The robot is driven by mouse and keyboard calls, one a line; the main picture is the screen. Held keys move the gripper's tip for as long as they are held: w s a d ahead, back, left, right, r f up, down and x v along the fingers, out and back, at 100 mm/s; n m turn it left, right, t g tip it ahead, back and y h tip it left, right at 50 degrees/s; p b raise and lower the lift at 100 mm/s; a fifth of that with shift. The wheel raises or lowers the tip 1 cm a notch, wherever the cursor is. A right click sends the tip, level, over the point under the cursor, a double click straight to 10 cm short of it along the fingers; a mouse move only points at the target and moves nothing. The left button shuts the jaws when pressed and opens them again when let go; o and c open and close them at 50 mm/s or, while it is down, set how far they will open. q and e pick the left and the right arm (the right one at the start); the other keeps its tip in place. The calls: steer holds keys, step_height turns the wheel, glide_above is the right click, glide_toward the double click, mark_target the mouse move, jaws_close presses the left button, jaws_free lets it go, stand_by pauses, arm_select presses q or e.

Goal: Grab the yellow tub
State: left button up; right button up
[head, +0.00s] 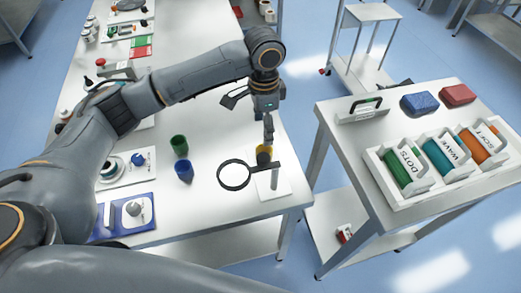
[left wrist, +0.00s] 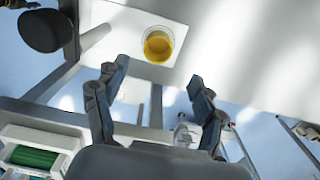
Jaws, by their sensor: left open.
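The yellow tub (head: 264,151) stands near the right end of the long white table, on a white plate, partly hidden behind the handle of a magnifying glass in the head view. The left wrist view shows the yellow tub (left wrist: 158,44) from above, round and open-topped, beyond my fingertips. My left gripper (head: 252,118) is above and close to the tub in the head view. In the left wrist view my left gripper (left wrist: 158,72) has its fingers spread apart, with nothing between them. My right gripper is not in view.
A magnifying glass (head: 234,175) on a stand is close in front of the tub. Green (head: 179,145) and blue (head: 184,171) cups stand to the left. A second table (head: 350,147) on the right carries labelled rolls (head: 437,158), with a floor gap between.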

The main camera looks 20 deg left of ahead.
arm_select(q)
glide_toward(264, 150)
steer(key=shift+s+d+f, duration=0.2)
steer(key=shift+s+f, duration=0.5)
steer(key=shift+s, duration=0.35)
steer(key=shift+w+f, duration=0.1)
steer(key=shift+f, duration=0.25)
steer(key=shift+a+f, duration=0.1)
steer(key=shift+f, duration=0.1)
steer(key=f, duration=0.3)
steer(key=f+p, duration=0.1)
steer(key=shift+d+f, duration=0.2)
steer(key=shift+d, duration=0.05)
steer(key=shift+f, duration=0.25)
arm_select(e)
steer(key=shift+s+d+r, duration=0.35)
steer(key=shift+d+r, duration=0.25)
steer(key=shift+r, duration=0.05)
arm_select(q)
steer(key=shift+c, duration=0.4)
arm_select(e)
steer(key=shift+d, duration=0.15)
arm_select(q)
steer(key=c, duration=1)
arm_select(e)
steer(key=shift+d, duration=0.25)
arm_select(q)
steer(key=shift+c, duration=0.2)
